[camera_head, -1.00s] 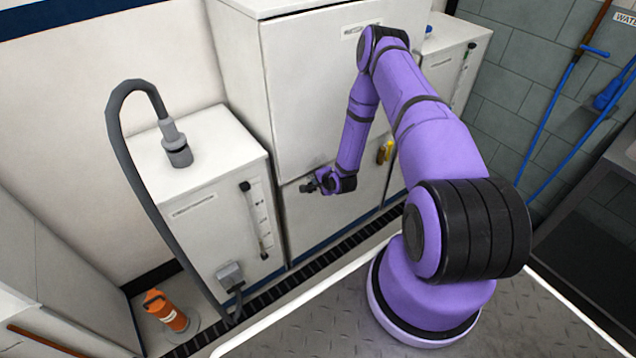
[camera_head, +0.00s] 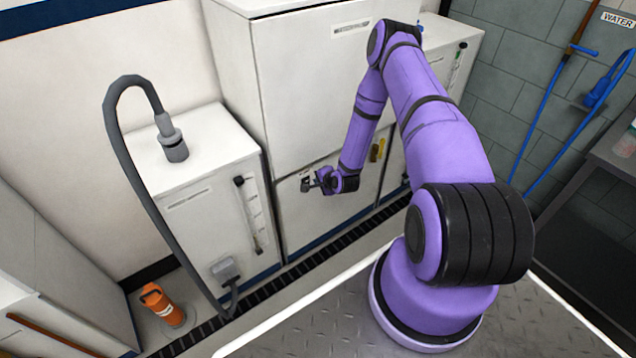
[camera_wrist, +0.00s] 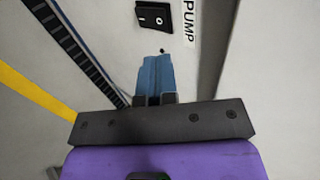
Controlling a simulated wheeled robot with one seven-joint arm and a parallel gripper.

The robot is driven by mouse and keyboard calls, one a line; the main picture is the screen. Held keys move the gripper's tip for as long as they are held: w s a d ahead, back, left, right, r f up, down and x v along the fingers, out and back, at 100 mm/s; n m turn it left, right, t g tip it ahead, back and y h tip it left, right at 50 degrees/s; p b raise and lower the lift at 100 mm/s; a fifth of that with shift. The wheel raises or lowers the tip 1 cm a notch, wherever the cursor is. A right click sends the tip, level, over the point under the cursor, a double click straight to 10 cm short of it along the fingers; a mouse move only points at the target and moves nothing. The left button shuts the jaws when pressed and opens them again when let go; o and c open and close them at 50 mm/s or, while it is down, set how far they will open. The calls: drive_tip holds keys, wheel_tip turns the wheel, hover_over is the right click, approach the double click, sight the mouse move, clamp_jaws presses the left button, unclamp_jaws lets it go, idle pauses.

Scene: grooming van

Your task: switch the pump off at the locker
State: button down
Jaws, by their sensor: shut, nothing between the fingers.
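The white locker (camera_head: 305,90) stands against the wall, and my gripper (camera_head: 308,184) is in front of its lower panel in the head view. In the wrist view a black rocker switch (camera_wrist: 153,15) with white marks sits on the pale panel, beside a white label (camera_wrist: 189,22) reading PUMP. My gripper (camera_wrist: 155,60) has its blue fingers together with nothing between them. The fingertips point toward the switch and appear just below it in the picture. Contact is not visible. I cannot tell which way the rocker is tipped.
A white cabinet (camera_head: 195,205) with a grey hose (camera_head: 118,150) stands left of the locker. An orange bottle (camera_head: 161,304) is on the floor. A dark slotted floor strip (camera_head: 300,268) runs along the cabinets.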

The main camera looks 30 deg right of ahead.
drive_tip(key=w+r+v, duration=0.1)
drive_tip(key=v, duration=0.6)
drive_tip(key=shift+r, duration=0.3)
drive_tip(key=shift+s, duration=0.1)
